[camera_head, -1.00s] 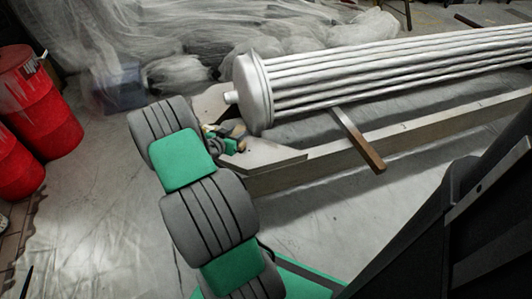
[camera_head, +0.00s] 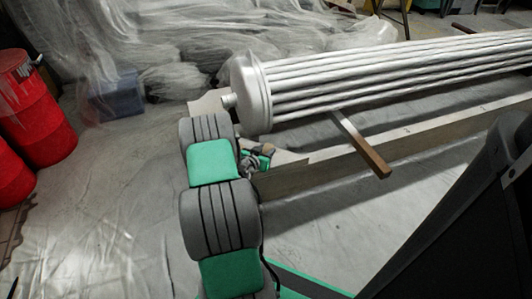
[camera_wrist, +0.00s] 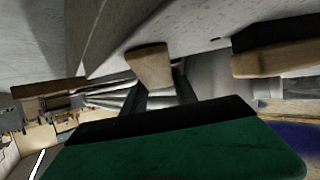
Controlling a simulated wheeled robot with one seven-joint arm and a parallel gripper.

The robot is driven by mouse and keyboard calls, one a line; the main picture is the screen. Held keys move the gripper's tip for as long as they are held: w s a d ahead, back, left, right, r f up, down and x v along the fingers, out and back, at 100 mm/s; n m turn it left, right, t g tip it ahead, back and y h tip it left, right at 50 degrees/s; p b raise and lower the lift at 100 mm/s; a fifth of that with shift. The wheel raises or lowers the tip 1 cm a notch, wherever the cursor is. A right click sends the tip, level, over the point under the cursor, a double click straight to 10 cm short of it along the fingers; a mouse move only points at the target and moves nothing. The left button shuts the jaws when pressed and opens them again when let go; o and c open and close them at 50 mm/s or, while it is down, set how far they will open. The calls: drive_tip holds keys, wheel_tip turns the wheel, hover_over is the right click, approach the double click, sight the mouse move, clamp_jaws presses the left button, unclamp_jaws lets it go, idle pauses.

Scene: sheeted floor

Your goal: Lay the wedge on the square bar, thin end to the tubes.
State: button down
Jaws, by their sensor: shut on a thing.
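My gripper (camera_head: 258,158) is beside the near end of the tube bundle, above the pale beam's end. It is shut on a tan wooden wedge (camera_wrist: 150,68), which shows above the dark and green gripper body in the wrist view. The wedge's grip and which end is thin are hard to tell. The square bar (camera_head: 360,145) is brown wood; it sticks out from under the tubes (camera_head: 390,75) and crosses the pale beam, right of my gripper and apart from it. The tubes also show in the wrist view (camera_wrist: 108,100).
A round end plate (camera_head: 251,92) caps the tubes. A long pale beam (camera_head: 420,130) runs below them. A brown wooden piece (camera_wrist: 275,60) shows at right in the wrist view; I cannot tell what it is. Red drums (camera_head: 35,115) stand left. Sheeted floor in front is open.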

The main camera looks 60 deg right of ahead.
drive_tip(key=shift+f, duration=0.1)
drive_tip(key=c, duration=1)
unclamp_jaws()
drive_tip(key=shift+o, duration=0.2)
